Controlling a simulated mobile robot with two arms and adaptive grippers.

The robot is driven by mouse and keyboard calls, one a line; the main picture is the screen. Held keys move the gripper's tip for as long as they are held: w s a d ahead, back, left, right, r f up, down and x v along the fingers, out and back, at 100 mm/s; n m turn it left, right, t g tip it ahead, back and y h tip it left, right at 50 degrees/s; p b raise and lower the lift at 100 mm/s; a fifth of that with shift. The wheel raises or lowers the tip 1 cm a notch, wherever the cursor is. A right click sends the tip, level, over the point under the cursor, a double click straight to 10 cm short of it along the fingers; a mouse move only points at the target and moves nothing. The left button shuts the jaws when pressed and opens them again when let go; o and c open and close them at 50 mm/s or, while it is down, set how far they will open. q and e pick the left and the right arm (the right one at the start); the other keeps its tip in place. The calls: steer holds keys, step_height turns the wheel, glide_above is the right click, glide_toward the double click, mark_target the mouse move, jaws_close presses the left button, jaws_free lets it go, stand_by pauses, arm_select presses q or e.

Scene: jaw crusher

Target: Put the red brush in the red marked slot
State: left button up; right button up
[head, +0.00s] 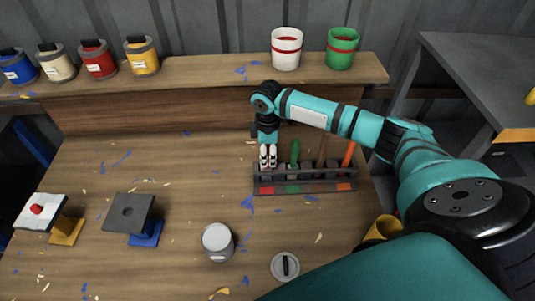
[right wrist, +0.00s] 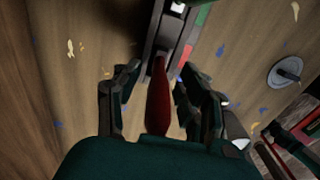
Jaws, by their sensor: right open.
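The red brush (right wrist: 158,103) shows in the right wrist view as a dark red handle, its far end at the rack. My right gripper (right wrist: 159,78) is open, with one finger on each side of the handle and gaps visible. In the head view my right gripper (head: 268,163) points down over the rack's left end and hides the red brush. The dark rack (head: 317,187) has coloured marks on its front: a red mark (head: 267,190) below my gripper, a green one beside it, and a red-orange one at the right end. My left gripper is not in view.
A green brush (head: 295,151), a brown handle and an orange handle (head: 349,153) stand in the rack to the right. A grey can (head: 218,241) and a round lid (head: 285,266) are in front. Paint pots line the back shelf (head: 205,70).

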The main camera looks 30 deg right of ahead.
step_height(320, 180, up, 12)
steer(key=shift+b, duration=0.9)
